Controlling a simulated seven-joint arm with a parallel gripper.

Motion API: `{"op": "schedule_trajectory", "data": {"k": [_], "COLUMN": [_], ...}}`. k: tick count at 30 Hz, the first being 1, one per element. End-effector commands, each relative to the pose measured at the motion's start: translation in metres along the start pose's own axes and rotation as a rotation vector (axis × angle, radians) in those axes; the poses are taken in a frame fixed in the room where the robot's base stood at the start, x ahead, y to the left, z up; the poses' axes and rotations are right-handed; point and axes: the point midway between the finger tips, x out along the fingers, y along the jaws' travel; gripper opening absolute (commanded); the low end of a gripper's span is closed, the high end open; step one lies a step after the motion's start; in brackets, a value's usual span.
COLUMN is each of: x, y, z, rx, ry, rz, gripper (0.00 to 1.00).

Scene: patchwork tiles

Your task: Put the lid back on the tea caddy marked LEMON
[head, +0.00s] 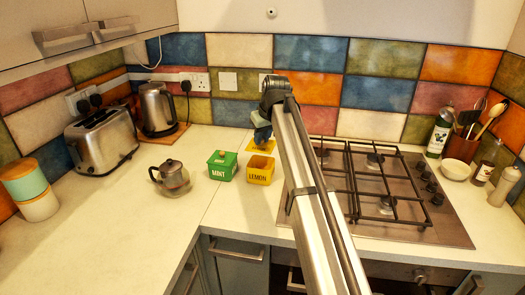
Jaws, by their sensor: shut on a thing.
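The yellow tea caddy marked LEMON (260,172) stands upright on the counter, its top open and its dark inside showing. My gripper (263,137) is just behind and above it in the picture, pointing down and shut on a flat yellow lid (264,147). The lid appears apart from the caddy, beyond its back rim. I cannot tell how high it is above the counter. My arm hides part of the space to the right of the caddy. A green caddy marked MINT (221,168) stands to the left with its green lid on.
A glass teapot (172,178) stands left of the caddies. A kettle (158,108) and a toaster (101,141) are farther left. A gas hob (405,200) lies to the right, beyond my arm. The counter in front of the caddies is clear.

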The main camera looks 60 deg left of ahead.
Motion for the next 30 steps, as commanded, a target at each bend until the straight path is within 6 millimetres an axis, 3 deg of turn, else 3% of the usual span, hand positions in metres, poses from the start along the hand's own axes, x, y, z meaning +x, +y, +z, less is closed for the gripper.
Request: {"op": "schedule_trajectory", "data": {"k": [3,11,30], "x": [0.001,0.006,0.049], "y": [0.003,0.003,0.003], "z": [-0.008,-0.006,0.012], "rx": [-0.001,-0.002,-0.003], "ry": [0.002,0.005,0.005], "rz": [0.000,0.001,0.001], "gripper": [0.00,0.00,0.00]}}
